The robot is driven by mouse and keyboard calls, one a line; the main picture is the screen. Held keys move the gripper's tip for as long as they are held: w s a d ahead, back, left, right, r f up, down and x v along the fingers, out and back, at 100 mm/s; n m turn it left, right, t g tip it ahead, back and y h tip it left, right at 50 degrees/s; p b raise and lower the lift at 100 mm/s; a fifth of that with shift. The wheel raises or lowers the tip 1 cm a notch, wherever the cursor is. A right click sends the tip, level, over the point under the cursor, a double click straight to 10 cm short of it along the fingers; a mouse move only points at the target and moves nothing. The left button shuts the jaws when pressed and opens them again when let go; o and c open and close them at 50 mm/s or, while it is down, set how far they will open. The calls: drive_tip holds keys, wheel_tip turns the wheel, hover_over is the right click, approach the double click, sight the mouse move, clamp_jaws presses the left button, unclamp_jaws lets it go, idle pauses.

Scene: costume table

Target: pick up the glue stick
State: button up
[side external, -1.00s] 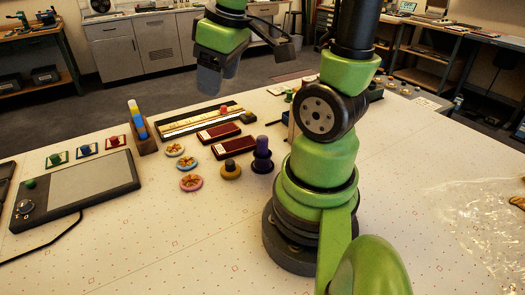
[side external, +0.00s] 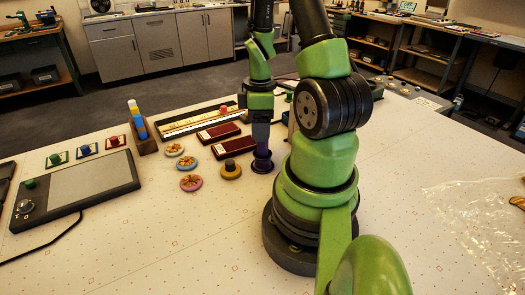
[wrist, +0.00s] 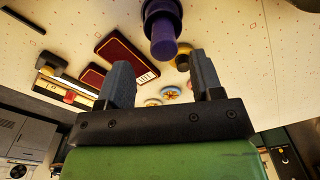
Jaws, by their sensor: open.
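A slim stick with a blue body, yellow band and pale top (side external: 136,118) leans in a wooden block (side external: 147,145) at the left-centre of the table; it looks like the glue stick. A purple stepped cylinder (side external: 262,163) stands upright near my base. My gripper (side external: 262,137) is low over this purple piece in the side view, hiding its upper part. In the wrist view my gripper (wrist: 163,73) is open, with nothing between its fingers. The purple cylinder (wrist: 163,42) lies just beyond the fingertips, roughly centred between them. I cannot tell whether they touch.
Two dark red boxes (side external: 226,148) and a black tray (side external: 200,119) lie left of my gripper. A mustard knobbed piece (side external: 230,171) and several round discs (side external: 190,183) are close by. A drawing tablet (side external: 80,188) is at the left. The front table is clear.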

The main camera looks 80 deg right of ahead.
sight(262, 152)
drive_tip(key=shift+s+a+f, duration=0.1)
drive_tip(key=shift+s+f, duration=0.05)
drive_tip(key=shift+f, duration=1.05)
drive_tip(key=shift+s+a+f, duration=0.1)
drive_tip(key=shift+f, duration=1.05)
drive_tip(key=c, duration=1)
